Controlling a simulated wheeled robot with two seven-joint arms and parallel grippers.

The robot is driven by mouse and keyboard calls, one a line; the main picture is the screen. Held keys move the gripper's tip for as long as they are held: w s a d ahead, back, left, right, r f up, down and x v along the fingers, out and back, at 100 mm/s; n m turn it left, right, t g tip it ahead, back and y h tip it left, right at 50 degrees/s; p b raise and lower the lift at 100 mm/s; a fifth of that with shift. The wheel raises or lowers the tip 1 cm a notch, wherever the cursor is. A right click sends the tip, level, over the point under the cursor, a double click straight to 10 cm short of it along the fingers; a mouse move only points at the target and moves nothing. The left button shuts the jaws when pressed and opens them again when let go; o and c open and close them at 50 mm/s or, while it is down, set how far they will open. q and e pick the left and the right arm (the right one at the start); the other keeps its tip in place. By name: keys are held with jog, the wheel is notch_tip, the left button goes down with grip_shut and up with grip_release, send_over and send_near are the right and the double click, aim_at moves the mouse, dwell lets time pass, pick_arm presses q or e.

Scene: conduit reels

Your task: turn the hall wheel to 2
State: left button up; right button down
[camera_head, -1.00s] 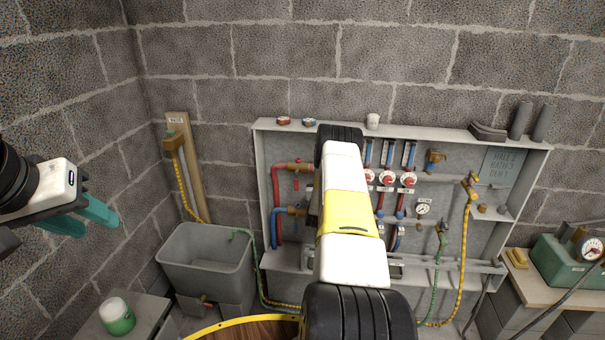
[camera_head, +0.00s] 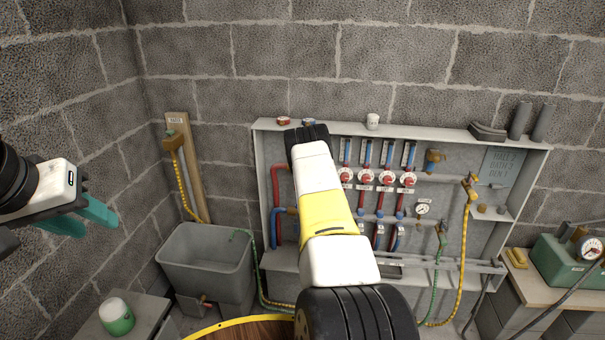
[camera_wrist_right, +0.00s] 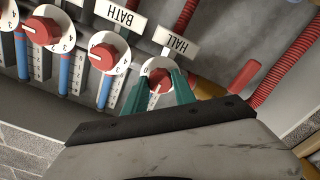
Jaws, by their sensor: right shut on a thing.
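The hall wheel (camera_wrist_right: 157,80) is a red knob on a white numbered dial, under the HALL label (camera_wrist_right: 179,43) in the upside-down right wrist view. My right gripper (camera_wrist_right: 158,84) has its green fingers on both sides of the knob and is shut on it. A pale mark shows on the knob, but I cannot tell which number it meets. In the head view my right arm hides this gripper. The sign (camera_head: 503,163) on the panel has handwriting, with HALL on its top line. My left gripper (camera_head: 100,228) is open and empty at the far left.
The BATH wheel (camera_wrist_right: 106,54) sits close beside the hall wheel, with another wheel (camera_wrist_right: 44,30) beyond. A red lever (camera_wrist_right: 244,78) and red hose are on the other side. A grey sink (camera_head: 205,265) stands left of the panel, and a green-and-white jar (camera_head: 117,317) stands at lower left.

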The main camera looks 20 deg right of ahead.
jog(key=shift+f, duration=0.1)
jog(key=c, duration=1)
grip_release()
jog(key=v, duration=0.7)
jog(key=shift+s+a, duration=0.15)
jog(key=shift+s, duration=0.25)
